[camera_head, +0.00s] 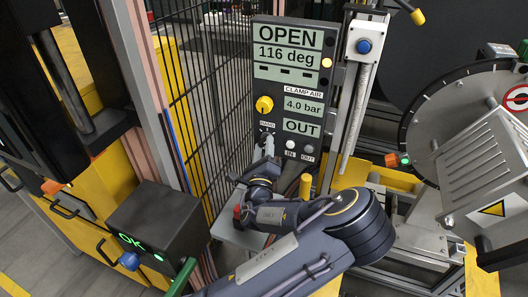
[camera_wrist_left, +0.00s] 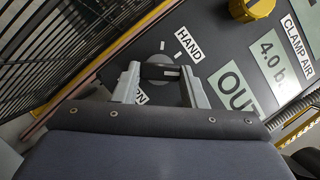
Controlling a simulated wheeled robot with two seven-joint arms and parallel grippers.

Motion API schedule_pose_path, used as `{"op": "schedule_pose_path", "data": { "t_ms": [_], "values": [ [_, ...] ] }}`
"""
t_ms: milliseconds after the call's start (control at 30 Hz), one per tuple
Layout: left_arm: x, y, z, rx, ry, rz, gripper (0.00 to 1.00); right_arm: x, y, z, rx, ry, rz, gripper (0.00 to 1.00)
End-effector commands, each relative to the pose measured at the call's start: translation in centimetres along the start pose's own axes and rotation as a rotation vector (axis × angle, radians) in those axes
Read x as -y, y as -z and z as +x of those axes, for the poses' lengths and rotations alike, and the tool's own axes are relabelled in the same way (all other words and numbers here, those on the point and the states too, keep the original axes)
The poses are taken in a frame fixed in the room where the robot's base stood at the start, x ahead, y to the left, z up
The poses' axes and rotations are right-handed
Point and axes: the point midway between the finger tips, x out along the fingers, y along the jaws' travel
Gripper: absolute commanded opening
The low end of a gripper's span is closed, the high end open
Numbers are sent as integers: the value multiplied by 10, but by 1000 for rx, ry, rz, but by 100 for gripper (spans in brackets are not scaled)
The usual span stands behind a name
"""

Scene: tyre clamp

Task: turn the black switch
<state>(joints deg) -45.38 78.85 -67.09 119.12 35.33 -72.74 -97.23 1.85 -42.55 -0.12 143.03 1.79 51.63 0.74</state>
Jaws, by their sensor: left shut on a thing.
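The black switch (camera_wrist_left: 160,71) sits on a round grey plate on the control panel (camera_wrist_left: 215,45), between a HAND label and a partly hidden label ending in "ON". Its handle lies level across the wrist picture, between the two fingers of my left gripper (camera_wrist_left: 160,80). The gripper is shut on the handle, one finger at each end. In the head view my left gripper (camera_head: 268,146) reaches the lower left of the panel (camera_head: 262,100) and mostly hides the switch. My right gripper is in neither view.
A yellow knob (camera_head: 264,104) is just above the switch. White and grey buttons (camera_head: 291,145) sit to its right. The panel reads OPEN, 116 deg, 4.0 bar and OUT. A mesh fence (camera_head: 205,90) stands left, a black OK box (camera_head: 150,228) at lower left.

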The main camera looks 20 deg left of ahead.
Motion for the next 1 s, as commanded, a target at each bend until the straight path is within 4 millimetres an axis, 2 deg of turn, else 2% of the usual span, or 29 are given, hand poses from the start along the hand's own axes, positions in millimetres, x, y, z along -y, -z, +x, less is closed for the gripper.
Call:
{"op": "schedule_pose_path", "data": {
  "t_ms": [667,700,833,1000],
  "values": [
    [-1,1,-1,-4,21,57,15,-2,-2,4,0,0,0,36],
    [-1,1,-1,-5,21,57,42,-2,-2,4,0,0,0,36],
    [-1,1,0,-4,21,56,59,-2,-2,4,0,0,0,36],
    [-1,0,0,-2,21,55,60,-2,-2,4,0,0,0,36]
  ]
}}
